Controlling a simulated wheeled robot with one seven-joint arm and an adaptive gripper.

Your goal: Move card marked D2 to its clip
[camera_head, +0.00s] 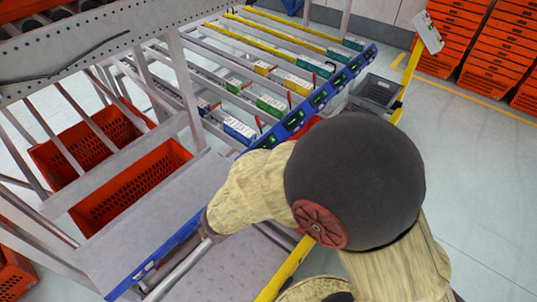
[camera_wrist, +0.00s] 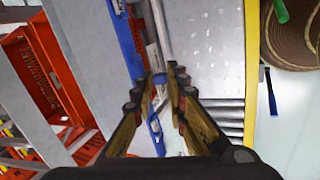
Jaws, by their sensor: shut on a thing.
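My gripper (camera_wrist: 166,77) shows in the wrist view with its two fingers closed in together over the blue rail. A small pale and blue piece (camera_wrist: 158,94) shows between the fingers; it looks like the card, but no D2 marking can be read. The blue clip rail (camera_wrist: 124,38) runs down just left of the fingertips. In the head view the lower blue rail (camera_head: 150,266) runs along the shelf's front edge. My arm hides most of the gripper there, and the card cannot be made out. I cannot tell which clip is D2's.
A sloped rack holds several small boxes, among them a blue and white one (camera_head: 239,130), behind an upper blue rail (camera_head: 315,99). Orange totes (camera_head: 132,187) stand under the rack at left. A yellow post (camera_head: 410,68) and a grey crate (camera_head: 376,92) are right of the rack.

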